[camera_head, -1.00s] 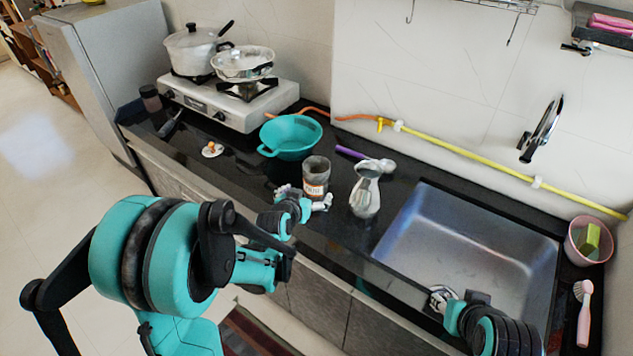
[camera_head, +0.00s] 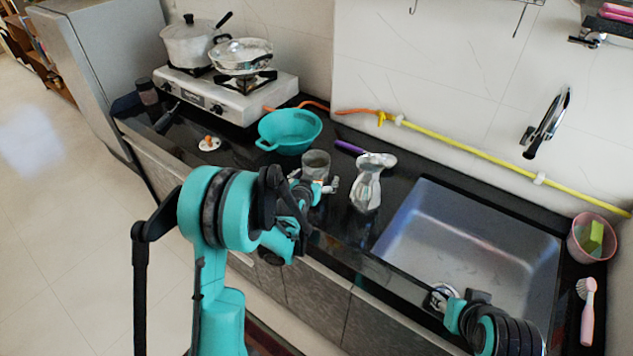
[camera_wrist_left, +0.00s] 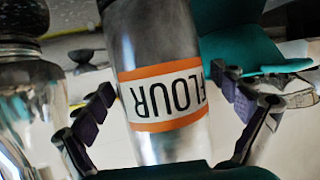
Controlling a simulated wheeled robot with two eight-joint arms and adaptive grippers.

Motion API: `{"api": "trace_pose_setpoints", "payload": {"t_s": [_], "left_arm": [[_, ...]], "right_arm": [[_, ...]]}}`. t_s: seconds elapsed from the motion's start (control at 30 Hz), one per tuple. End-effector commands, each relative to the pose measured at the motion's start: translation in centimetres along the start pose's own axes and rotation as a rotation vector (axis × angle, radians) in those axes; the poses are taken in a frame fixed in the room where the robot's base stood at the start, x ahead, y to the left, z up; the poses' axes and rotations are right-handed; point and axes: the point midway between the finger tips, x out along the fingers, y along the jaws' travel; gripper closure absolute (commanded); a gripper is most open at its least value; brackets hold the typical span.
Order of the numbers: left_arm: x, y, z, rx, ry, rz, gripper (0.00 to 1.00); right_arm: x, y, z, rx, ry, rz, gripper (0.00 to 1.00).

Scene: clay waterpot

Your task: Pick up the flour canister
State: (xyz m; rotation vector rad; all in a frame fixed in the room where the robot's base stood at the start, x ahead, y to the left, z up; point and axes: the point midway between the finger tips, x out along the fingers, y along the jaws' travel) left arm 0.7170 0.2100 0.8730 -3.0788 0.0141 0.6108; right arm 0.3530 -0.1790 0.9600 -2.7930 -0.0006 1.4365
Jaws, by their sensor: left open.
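The flour canister (camera_head: 316,161) is a grey cylinder standing on the dark counter, its lower part hidden behind my left gripper (camera_head: 316,187) in the head view. In the left wrist view, the canister (camera_wrist_left: 160,50) shows its orange-edged label with FLOUR upside down. My left gripper (camera_wrist_left: 165,88) is open, with one finger on each side of the canister. Whether the fingers touch it is unclear. My right gripper (camera_head: 460,298) is low over the sink's front edge, and its fingers are not clear.
A shiny metal jug (camera_head: 368,183) stands close right of the canister; it also shows in the left wrist view (camera_wrist_left: 28,105). A teal basin (camera_head: 290,133) sits behind the canister. The sink (camera_head: 480,240) is to the right, the stove (camera_head: 228,96) at the back left.

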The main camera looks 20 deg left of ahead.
Motion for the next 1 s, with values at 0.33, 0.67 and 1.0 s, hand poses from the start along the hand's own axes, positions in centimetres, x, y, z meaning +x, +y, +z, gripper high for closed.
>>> {"api": "trace_pose_setpoints", "payload": {"t_s": [0.33,0.67,1.0], "left_arm": [[0.0,0.0,-0.1,0.000,0.000,0.000,0.43],[0.0,0.0,-0.1,0.000,0.001,0.000,0.83],[-1.8,0.0,-4.3,0.000,0.001,0.000,0.83]], "right_arm": [[-0.1,0.0,-0.1,0.000,0.000,0.000,0.60],[-0.1,0.0,0.0,0.000,0.000,0.000,0.60],[-1.9,0.0,-1.3,0.000,0.000,0.000,0.60]]}}
